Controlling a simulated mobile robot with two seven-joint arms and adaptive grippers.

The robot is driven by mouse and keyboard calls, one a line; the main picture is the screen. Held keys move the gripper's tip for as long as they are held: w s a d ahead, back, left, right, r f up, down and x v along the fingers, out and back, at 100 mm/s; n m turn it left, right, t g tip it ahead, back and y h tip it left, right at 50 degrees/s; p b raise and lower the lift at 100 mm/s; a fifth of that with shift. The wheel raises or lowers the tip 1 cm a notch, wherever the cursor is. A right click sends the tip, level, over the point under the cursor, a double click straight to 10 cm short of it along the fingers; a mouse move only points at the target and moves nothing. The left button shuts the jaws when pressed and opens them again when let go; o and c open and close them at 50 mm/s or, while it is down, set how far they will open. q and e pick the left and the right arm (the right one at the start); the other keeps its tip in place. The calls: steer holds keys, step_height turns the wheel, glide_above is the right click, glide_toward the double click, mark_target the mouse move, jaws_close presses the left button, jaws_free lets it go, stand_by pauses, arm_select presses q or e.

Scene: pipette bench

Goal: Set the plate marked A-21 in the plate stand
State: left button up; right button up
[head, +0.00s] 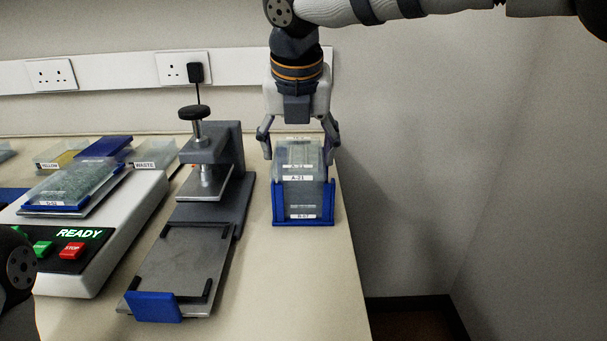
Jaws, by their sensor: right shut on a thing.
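The clear plate marked A-21 (300,178) is at the blue-walled rack (306,221) on the right part of the bench. Its white label faces me. Other labelled clear plates show above and below that label, close together. My right gripper (299,156) points straight down over the rack, with one finger on each side of the plates. It is shut on a plate, apparently A-21; the fingertips are partly hidden, so the exact grip is hard to see. I cannot tell for certain which fixture is the plate stand. My left gripper is out of view.
Left of the rack stands a grey press (212,160) with a black knob. Its flat grey bed (187,262), with black corner guides and a blue block, is empty. A white machine (95,265) reading READY carries a clear plate. The bench's right edge is close to the rack.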

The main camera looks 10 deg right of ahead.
mark_target(304, 157)
steer(key=f, duration=0.1)
steer(key=w+d+f, duration=0.1)
steer(key=w+f, duration=0.1)
steer(key=f, duration=0.1)
steer(key=shift+w+d, duration=0.2)
steer(key=shift+w, duration=0.05)
steer(key=shift+c, duration=0.4)
step_height(304, 157, down, 3)
steer(key=shift+r, duration=0.2)
steer(key=c, duration=0.4)
steer(key=shift+w+f, duration=0.1)
steer(key=shift+f, duration=0.25)
steer(key=shift+c, duration=0.9)
steer(key=o, duration=1.8)
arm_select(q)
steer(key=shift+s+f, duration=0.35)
arm_select(e)
steer(key=shift+r, duration=0.15)
steer(key=shift+r, duration=0.1)
steer(key=shift+r, duration=0.1)
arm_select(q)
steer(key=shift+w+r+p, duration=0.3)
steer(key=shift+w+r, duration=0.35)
arm_select(e)
steer(key=v, duration=1.2)
